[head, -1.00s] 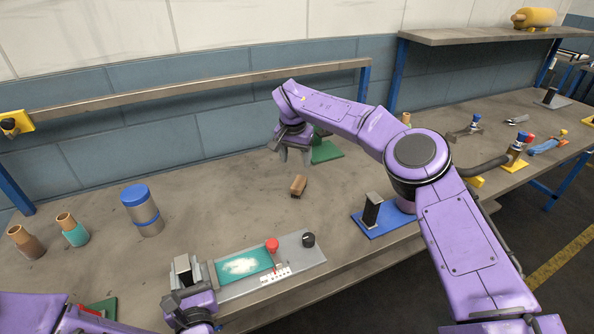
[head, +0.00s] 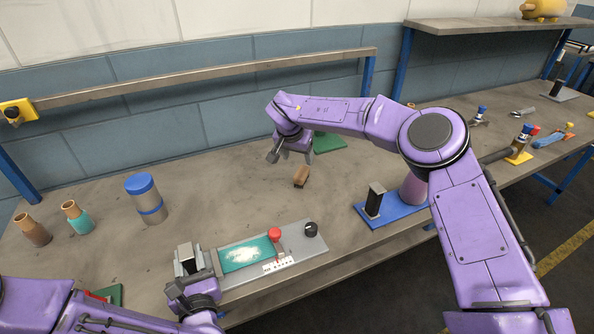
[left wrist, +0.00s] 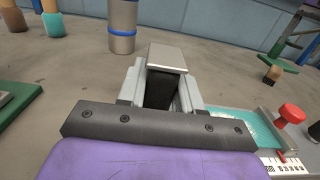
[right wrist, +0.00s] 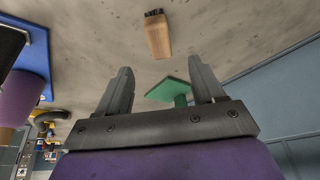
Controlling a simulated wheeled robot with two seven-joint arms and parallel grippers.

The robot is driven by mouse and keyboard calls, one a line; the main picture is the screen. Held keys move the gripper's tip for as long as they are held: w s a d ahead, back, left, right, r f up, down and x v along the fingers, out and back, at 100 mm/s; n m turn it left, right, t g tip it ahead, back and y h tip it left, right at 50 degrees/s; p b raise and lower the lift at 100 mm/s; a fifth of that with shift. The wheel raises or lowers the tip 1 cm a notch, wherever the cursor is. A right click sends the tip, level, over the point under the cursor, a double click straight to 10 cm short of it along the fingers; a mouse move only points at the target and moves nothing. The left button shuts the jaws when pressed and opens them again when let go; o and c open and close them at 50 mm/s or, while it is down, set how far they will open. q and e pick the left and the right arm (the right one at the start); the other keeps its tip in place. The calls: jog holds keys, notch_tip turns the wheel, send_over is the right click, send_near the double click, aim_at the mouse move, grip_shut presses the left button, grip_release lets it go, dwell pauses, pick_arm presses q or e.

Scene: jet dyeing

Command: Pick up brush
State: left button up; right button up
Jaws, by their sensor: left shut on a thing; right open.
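My left gripper (head: 192,268) is shut on a dark block with a grey metal top (left wrist: 167,60), at the bench's front edge. The brush also shows in the left wrist view (left wrist: 272,74).
A control panel (head: 312,257) with a red button and teal screen sits at the front edge. A blue-banded cylinder (head: 147,200) and two bottles stand left. A blue base (head: 392,212) with a dark block is right. A green plate (head: 328,142) lies behind the brush.

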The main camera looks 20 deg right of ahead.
aim_at(302, 172)
jog(key=x, duration=1)
jog(key=shift+d+f, duration=0.1)
jog(key=shift+f, duration=0.15)
jog(key=c, duration=1.1)
notch_tip(302, 172, up, 10)
jog(key=shift+r, duration=0.1)
jog(key=shift+c, duration=0.2)
